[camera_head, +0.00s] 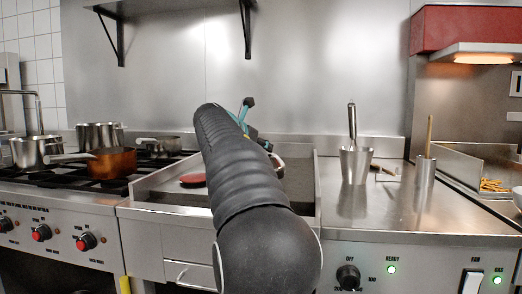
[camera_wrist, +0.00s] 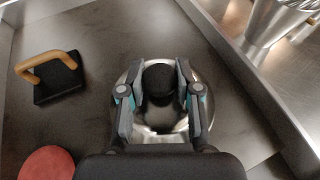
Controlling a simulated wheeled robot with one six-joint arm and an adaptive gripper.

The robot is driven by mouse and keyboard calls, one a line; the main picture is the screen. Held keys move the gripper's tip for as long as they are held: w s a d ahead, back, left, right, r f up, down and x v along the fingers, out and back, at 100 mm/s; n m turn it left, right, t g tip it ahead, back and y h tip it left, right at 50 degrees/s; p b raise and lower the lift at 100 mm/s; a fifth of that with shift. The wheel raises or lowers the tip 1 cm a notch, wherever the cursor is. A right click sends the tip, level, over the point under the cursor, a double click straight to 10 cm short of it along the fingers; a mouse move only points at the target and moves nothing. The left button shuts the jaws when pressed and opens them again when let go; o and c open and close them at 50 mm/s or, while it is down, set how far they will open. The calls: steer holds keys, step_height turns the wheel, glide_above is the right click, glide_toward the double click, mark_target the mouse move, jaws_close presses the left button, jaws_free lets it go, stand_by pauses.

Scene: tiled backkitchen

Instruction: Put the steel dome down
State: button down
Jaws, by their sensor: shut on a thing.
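In the wrist view my gripper (camera_wrist: 160,84) is shut on the round black knob of the steel dome (camera_wrist: 160,133). The dome's shiny rim shows around and below the fingers, over the dark flat griddle (camera_wrist: 100,45). I cannot tell whether the rim touches the griddle or hangs just above it. In the head view my own arm covers most of the gripper and dome. Only a small shiny edge of the dome (camera_head: 278,168) shows right of the arm, over the griddle.
A black press with a wooden handle (camera_wrist: 60,78) and a red disc (camera_wrist: 46,163) lie left of the dome. A raised griddle wall (camera_wrist: 250,85) runs at right. Beyond it stands a steel container (camera_head: 355,165). Pots and a copper pan (camera_head: 112,163) occupy the left burners.

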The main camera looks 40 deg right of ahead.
steer(key=shift+f, duration=0.55)
steer(key=c, duration=0.8)
jaws_free()
steer(key=shift+r, duration=0.5)
steer(key=v, duration=1.2)
steer(key=shift+r, duration=0.2)
